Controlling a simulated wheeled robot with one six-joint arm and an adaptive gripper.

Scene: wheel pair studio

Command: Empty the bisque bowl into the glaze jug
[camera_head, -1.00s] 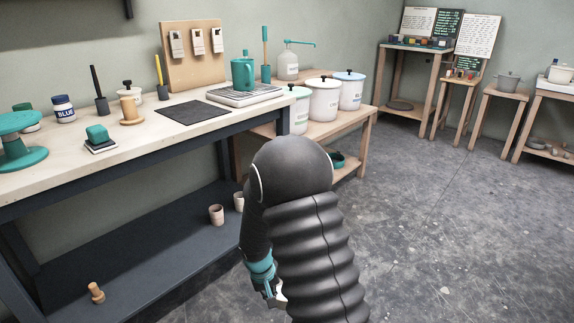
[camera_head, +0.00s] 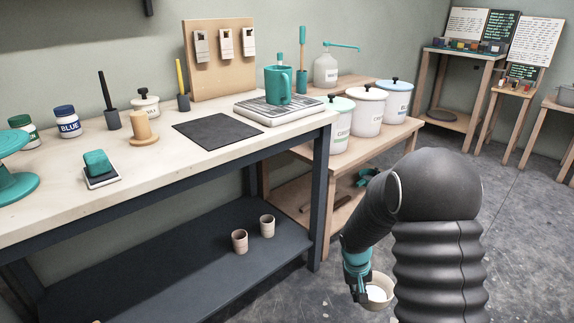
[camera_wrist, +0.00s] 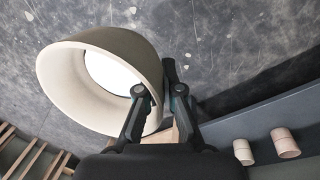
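The bisque bowl (camera_head: 381,292) is cream-coloured and hangs low over the floor, at the right of the bench, in the head view. In the wrist view the bowl (camera_wrist: 75,75) shows a smooth white surface inside. My gripper (camera_wrist: 156,92) is shut on the bowl's wall, one finger on each side of the rim. In the head view my gripper (camera_head: 358,285) is partly hidden beside the bowl. The glaze jug, a teal jug (camera_head: 279,86) with a handle, stands upright on a slatted white tray (camera_head: 250,111) at the bench's right end. The jug's inside is hidden.
A dark mat (camera_head: 217,131) lies left of the tray on the bench (camera_head: 140,183). Two small cups (camera_head: 240,241) stand on the lower shelf. Lidded buckets (camera_head: 368,112) stand on a low wooden table right of the bench.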

